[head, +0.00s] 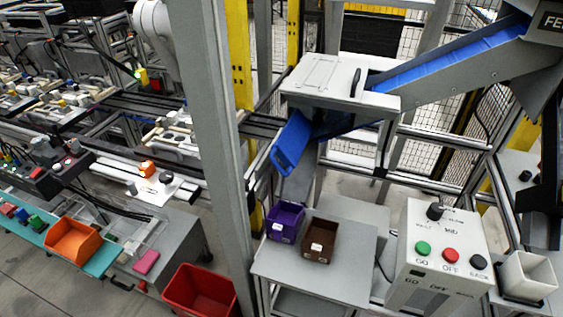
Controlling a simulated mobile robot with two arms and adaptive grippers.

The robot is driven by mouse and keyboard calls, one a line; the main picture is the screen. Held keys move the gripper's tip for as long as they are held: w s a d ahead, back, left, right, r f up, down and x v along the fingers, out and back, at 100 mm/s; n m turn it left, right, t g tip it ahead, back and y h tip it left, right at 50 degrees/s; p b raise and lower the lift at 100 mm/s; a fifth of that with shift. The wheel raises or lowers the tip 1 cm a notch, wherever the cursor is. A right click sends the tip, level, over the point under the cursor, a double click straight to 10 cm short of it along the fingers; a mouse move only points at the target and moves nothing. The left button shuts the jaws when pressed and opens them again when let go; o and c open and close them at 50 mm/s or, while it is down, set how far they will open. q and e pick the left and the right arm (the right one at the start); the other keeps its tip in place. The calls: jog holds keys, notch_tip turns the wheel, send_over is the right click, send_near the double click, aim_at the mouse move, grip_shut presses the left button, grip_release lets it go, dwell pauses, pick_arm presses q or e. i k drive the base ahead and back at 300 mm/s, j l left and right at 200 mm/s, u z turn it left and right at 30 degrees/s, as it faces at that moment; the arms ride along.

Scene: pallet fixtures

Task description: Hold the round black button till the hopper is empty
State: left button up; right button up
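The round black button (479,262) is at the right end of a row on the light grey control box (445,240); its label seems to read BACK. A green button (423,248) and a red button (451,255) sit to its left. A black knob (435,211) stands higher on the panel. A grey housing lettered "FE" (540,22), cut off by the frame edge, sits at the top of a blue sloping belt (455,56). I cannot tell which part is the hopper, and no hopper contents show. Neither of my grippers is in view.
A blue chute (293,142) hangs above a purple bin (285,222) and a brown bin (319,241) on a grey table (350,265). A white open container (528,277) stands right of the control box. A grey post (212,150) and red bin (200,291) are left.

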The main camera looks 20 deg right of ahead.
aim_at(477, 262)
jog(key=z, duration=1.65)
jog(key=k+j+z, duration=0.1)
jog(key=j, duration=0.3)
jog(key=k+j, duration=0.35)
jog(key=z, duration=0.05)
